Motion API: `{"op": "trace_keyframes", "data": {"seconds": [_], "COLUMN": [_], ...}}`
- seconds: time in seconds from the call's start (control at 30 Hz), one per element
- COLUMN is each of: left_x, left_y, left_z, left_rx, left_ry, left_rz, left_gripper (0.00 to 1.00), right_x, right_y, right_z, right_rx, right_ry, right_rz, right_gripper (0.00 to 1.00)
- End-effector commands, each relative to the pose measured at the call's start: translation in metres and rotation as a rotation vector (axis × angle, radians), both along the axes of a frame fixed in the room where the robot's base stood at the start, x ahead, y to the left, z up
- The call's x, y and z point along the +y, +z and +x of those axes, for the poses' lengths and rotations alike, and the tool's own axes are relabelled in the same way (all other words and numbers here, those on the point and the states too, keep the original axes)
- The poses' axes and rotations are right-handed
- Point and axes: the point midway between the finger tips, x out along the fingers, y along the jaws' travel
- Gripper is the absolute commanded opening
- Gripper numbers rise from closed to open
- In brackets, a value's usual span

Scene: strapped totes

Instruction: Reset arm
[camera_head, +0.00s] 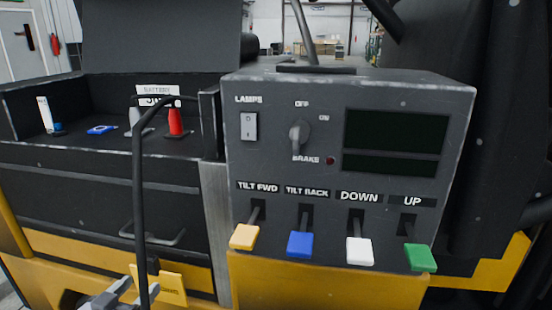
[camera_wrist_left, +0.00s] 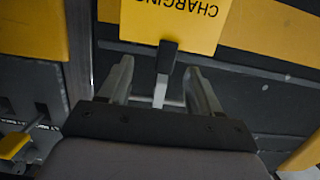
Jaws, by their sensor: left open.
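My left gripper (camera_head: 112,297) shows at the bottom left of the head view, beside the lower end of a black cable (camera_head: 139,190). In the left wrist view the left gripper (camera_wrist_left: 160,68) is open. A dark plug-like piece (camera_wrist_left: 166,57) with a pale metal tip lies between its two fingers, with visible gaps on both sides. A yellow tag (camera_wrist_left: 175,20) reading "CHARGING" is just beyond the fingertips; the yellow tag also shows in the head view (camera_head: 172,284). My right gripper is not in view.
A grey control box (camera_head: 270,165) carries yellow, blue, white and green levers, a lamp switch and a knob. To its left is an open black battery compartment (camera_head: 90,88) with a red piece (camera_head: 176,123). Yellow bodywork (camera_head: 330,285) lies below.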

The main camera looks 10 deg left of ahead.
Motion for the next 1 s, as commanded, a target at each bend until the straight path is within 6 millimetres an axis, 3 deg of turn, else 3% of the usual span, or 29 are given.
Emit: {"op": "trace_keyframes", "data": {"seconds": [0.2,0.3,0.47,0.53,0.8,1.0], "left_x": [-0.068,-0.102,-0.154,-0.152,-0.147,-0.142], "left_y": [-0.085,-0.115,-0.145,-0.124,-0.074,-0.034], "left_z": [-0.072,-0.113,-0.175,-0.175,-0.177,-0.179], "left_rx": [0.216,0.316,0.46,0.457,0.453,0.449], "left_ry": [-0.051,-0.082,-0.134,-0.136,-0.129,-0.122], "left_rz": [0.004,0.011,0.012,0.029,0.041,0.053], "left_gripper": [0.64,0.64,0.64,0.64,0.64,0.64], "right_x": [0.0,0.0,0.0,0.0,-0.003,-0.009], "right_y": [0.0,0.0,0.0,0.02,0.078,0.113], "right_z": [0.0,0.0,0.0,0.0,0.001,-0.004], "right_rx": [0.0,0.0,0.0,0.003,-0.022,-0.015], "right_ry": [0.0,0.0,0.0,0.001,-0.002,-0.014], "right_rz": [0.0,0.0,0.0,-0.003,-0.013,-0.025], "right_gripper": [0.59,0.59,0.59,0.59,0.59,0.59]}}
